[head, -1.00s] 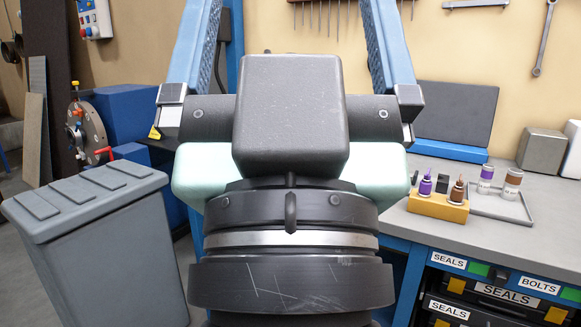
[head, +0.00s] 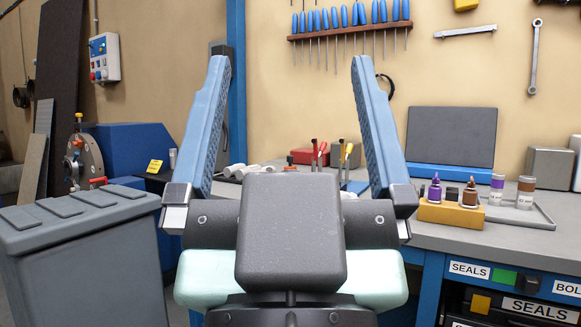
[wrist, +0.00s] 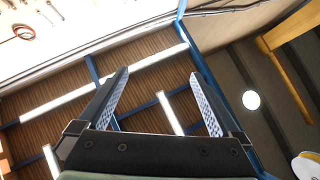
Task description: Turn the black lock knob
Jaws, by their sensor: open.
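I cannot make out a black lock knob for certain in either view. A round grey disc device (head: 84,160) with a red handle, small knobs and a yellow top stands at the left, in front of a blue housing (head: 130,148). Any small dark knob on it is too small to tell. My gripper (head: 290,65) is raised in the middle of the head view, its two blue fingers wide apart and empty. It stands to the right of the disc device and well apart from it. In the wrist view my gripper (wrist: 160,74) points up at the ceiling, with nothing between the fingers.
A grey lidded bin (head: 85,255) stands at the lower left, in front of the disc device. A workbench (head: 430,232) at the right carries a yellow bottle holder (head: 450,213), a tray and a dark panel. Screwdrivers (head: 350,18) hang on the wall behind.

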